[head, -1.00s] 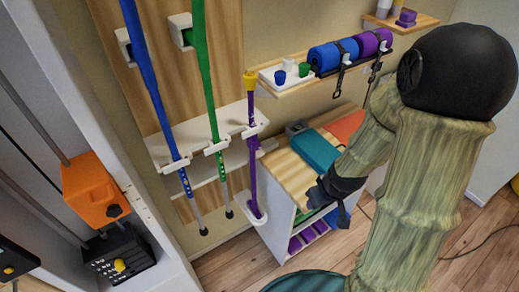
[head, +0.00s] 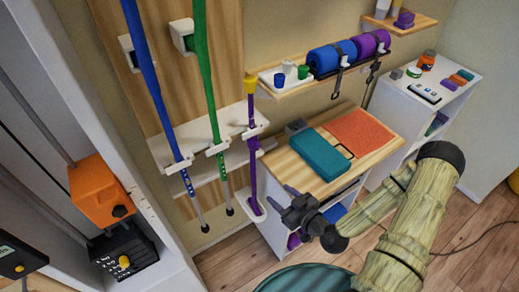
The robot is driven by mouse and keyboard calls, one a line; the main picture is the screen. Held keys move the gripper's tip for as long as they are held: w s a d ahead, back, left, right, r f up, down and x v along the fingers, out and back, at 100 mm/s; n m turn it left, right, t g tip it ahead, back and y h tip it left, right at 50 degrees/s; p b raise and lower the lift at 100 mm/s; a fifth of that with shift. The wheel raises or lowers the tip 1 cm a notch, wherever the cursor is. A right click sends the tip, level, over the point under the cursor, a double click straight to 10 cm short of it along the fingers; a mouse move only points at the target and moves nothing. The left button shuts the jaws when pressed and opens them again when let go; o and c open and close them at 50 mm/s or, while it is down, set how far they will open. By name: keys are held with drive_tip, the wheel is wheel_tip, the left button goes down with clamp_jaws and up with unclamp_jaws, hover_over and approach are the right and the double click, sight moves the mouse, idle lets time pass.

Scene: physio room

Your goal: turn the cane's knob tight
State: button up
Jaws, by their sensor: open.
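A purple cane (head: 253,172) with a yellow top stands upright in a white holder on the wall. A purple knob (head: 267,144) sticks out to the right of its shaft, at the height of the white rack. My gripper (head: 278,197) is open and empty, below and to the right of the knob and right of the cane's lower shaft. It is apart from both. How tight the knob is cannot be told.
A blue cane (head: 152,85) and a green cane (head: 206,85) hang to the left on the white rack (head: 233,120). A wooden-topped cabinet (head: 290,165) with a teal folded item (head: 320,155) stands close behind my gripper. A shelf (head: 300,91) with rolled mats is above.

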drive_tip(key=r+t, duration=0.1)
drive_tip(key=d+r+m+t, duration=0.1)
drive_tip(key=r+m+t, duration=0.1)
drive_tip(key=shift+w+d+t+h, duration=0.15)
drive_tip(key=shift+w+t+h, duration=0.25)
drive_tip(key=shift+w, duration=0.1)
drive_tip(key=b+x, duration=0.5)
drive_tip(key=x, duration=0.2)
drive_tip(key=shift+w+d+f+m+b, duration=0.25)
drive_tip(key=shift+w+d+m+b, duration=0.05)
drive_tip(key=shift+w, duration=0.15)
drive_tip(key=shift+w+a+b, duration=0.1)
drive_tip(key=shift+w+b, duration=0.15)
drive_tip(key=shift+b, duration=0.95)
drive_tip(key=b, duration=0.3)
drive_tip(key=shift+w+a, duration=0.1)
drive_tip(key=shift+a, duration=0.1)
